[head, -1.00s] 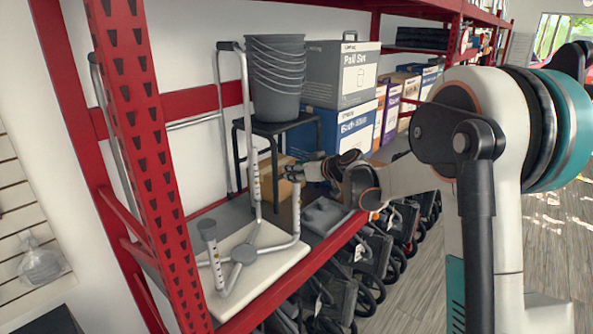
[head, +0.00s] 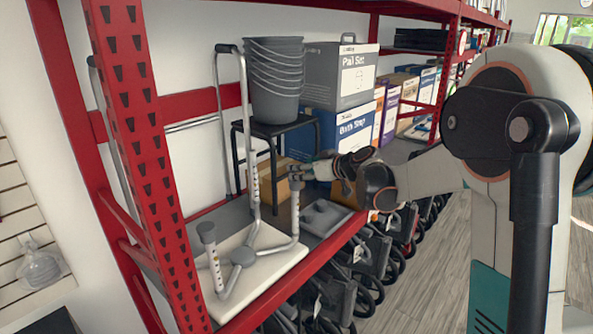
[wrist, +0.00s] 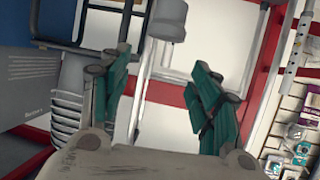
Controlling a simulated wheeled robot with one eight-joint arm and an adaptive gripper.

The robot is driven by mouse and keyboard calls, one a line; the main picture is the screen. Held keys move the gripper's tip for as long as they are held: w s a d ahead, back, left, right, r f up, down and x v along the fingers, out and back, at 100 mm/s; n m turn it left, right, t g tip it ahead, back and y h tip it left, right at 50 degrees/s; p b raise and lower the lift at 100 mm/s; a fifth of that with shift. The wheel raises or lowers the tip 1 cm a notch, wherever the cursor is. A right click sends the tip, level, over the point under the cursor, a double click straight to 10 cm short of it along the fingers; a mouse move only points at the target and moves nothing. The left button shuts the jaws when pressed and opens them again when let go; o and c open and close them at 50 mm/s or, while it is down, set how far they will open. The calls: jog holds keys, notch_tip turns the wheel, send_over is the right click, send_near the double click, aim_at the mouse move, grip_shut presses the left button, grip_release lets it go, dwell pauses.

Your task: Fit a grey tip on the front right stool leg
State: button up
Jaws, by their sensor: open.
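The stool stands upside down on the shelf, its pale seat (head: 268,277) underneath and grey tubular legs rising from a round hub (head: 243,257). The front right leg (head: 295,222) stands upright with a grey tip (head: 296,184) at its top. The taller back leg (head: 254,185) shows holes and joins a bent tube. My gripper (head: 297,172) is at the top of the front right leg, open. In the wrist view its teal-padded fingers (wrist: 165,85) are spread; a grey cap (wrist: 170,18) shows beyond them. Contact with the tip cannot be told.
A dark grey tray (head: 345,218) lies right of the seat. A black stool (head: 275,128) with stacked grey pails (head: 276,80) stands behind, beside boxes (head: 340,75).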

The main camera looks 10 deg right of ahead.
jog(key=v, duration=0.7)
jog(key=shift+s+r, duration=0.1)
jog(key=shift+s, duration=0.05)
